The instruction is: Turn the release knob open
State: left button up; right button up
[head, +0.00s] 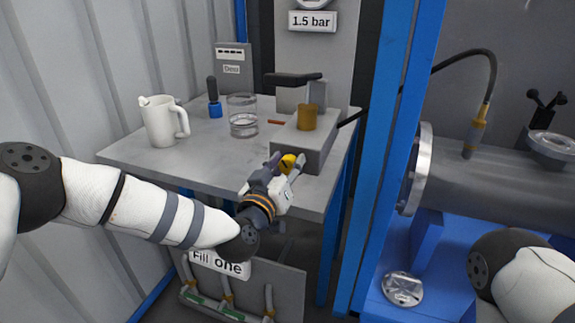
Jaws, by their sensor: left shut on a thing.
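The yellow release knob (288,161) sits on the front of a grey block (318,151) near the table's front right edge. My left gripper (286,164) reaches it from the front and is shut on the knob, one finger on either side. The fingers partly hide the knob, so I cannot tell how far it is turned. A brass-coloured cylinder (307,117) stands on top of the block. My right arm shows at the lower right, but its gripper is out of view.
On the grey table (205,162) stand a white jug (161,124), a blue-based tool (214,103) and a glass beaker (243,122). A blue post (391,140) rises right of the table. A large flanged shell (480,185) lies beyond it.

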dwell(0.5)
pick_arm(q)
jog(key=o, duration=1.2)
jog(key=shift+c, duration=0.2)
jog(key=v, duration=1.2)
jog(key=shift+c, duration=0.5)
